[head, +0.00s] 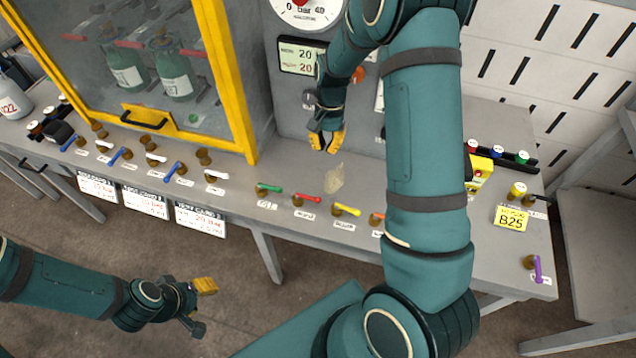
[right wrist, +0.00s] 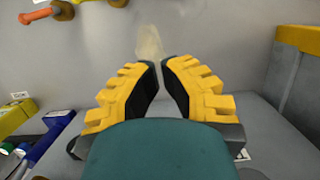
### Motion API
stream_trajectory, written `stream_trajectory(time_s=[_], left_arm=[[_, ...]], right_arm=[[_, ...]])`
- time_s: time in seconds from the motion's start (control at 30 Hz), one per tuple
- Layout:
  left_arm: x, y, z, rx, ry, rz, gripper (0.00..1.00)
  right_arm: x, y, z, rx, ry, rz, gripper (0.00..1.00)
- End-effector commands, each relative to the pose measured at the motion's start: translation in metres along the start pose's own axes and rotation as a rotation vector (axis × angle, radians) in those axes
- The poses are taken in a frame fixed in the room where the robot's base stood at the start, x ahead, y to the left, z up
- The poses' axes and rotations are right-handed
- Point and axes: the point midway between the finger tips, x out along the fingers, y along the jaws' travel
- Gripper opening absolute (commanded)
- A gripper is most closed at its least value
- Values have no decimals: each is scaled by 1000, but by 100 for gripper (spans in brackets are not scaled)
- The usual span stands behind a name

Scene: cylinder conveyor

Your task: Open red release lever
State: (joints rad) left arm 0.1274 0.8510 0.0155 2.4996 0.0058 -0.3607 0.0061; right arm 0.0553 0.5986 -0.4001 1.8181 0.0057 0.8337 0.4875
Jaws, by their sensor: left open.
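The red release lever (head: 309,198) is on the front edge of the grey bench, in a row between a green lever and a yellow lever. Its handle points right from a brass body, with a white label below. My right gripper (head: 327,141) hangs behind and above it, apart from it, pointing down near the back panel. In the right wrist view its two yellow fingers (right wrist: 160,68) have a narrow gap with nothing between them. The red lever cannot be made out in that view. My left gripper (head: 203,306) is open and empty, low in front of the bench.
A green lever (head: 269,188), a yellow lever (head: 347,210) and an orange lever (head: 377,218) flank the red one; my right arm partly covers the orange. A yellow-framed cabinet (head: 238,110) stands left. A gauge (head: 304,10) and display (head: 300,57) are behind.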

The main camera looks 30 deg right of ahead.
Motion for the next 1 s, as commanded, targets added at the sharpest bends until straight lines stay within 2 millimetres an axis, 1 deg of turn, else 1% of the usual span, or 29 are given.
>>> stream_trajectory(time_s=[0.13,0.23,0.6,0.67,0.8,0.9,1.0], left_arm=[[2,-1,0,0,0,0,47],[4,-2,1,1,-2,0,47],[16,-6,7,4,-14,1,47],[17,-6,8,5,-15,2,47],[17,-6,8,5,-16,2,47],[18,-7,8,5,-17,2,47],[18,-7,8,5,-17,2,47]], right_arm=[[8,0,0,0,-2,1,0],[22,0,0,1,-3,2,0],[94,1,0,0,-4,3,0],[105,0,1,-1,-4,2,0],[110,0,21,-2,-2,0,0],[114,0,30,-2,-1,0,0],[116,0,35,-1,0,0,0]])
